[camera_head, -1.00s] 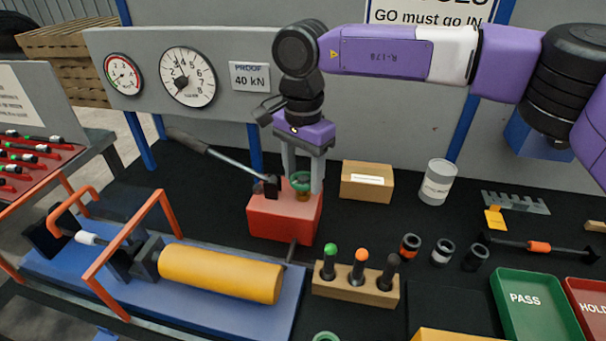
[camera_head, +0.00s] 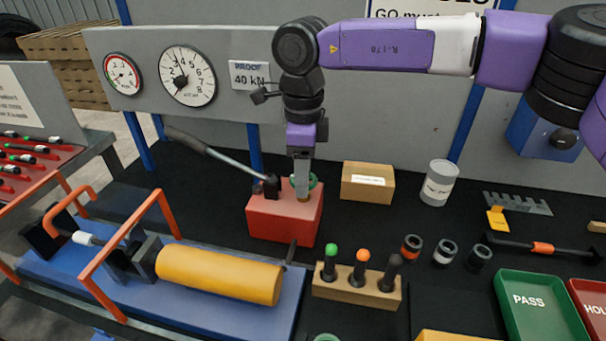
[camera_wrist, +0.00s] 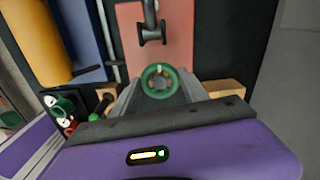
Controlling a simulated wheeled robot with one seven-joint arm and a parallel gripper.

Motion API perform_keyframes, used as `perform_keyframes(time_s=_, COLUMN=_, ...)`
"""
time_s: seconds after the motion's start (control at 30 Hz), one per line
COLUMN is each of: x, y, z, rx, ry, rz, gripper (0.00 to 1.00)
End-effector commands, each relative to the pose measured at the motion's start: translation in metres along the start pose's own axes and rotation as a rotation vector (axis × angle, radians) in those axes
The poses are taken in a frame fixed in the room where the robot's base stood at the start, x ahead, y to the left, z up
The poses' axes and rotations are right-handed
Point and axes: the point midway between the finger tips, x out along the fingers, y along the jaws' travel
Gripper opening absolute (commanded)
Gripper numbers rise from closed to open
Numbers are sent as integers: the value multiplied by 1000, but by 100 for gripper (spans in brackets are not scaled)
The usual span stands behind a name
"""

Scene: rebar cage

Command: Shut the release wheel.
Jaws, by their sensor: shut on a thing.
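The release wheel (camera_head: 312,181) is a small green ring on top of the red pump block (camera_head: 284,218). In the wrist view the green wheel (camera_wrist: 160,80) sits between the two grey fingers, with a pale mark at its middle. My gripper (camera_head: 302,196) points straight down over the block and is shut on the wheel; its fingers hide part of it in the head view. The pump's lever (camera_head: 222,155) slants up to the left from a black pivot on the block.
A cardboard box (camera_head: 367,182) and a grey can (camera_head: 438,183) stand right of the block. A wooden rack (camera_head: 356,290) with several capped pins stands in front. A yellow cylinder (camera_head: 218,274) lies on the blue bed at left. Gauges (camera_head: 188,77) hang behind.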

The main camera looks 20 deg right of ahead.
Motion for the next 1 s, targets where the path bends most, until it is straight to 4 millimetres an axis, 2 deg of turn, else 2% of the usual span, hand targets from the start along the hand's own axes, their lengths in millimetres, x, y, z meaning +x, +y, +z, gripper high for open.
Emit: perform_keyframes(time_s=1.0, x=0, y=-1, z=-1, rx=965, ry=0, rz=-3, gripper=11)
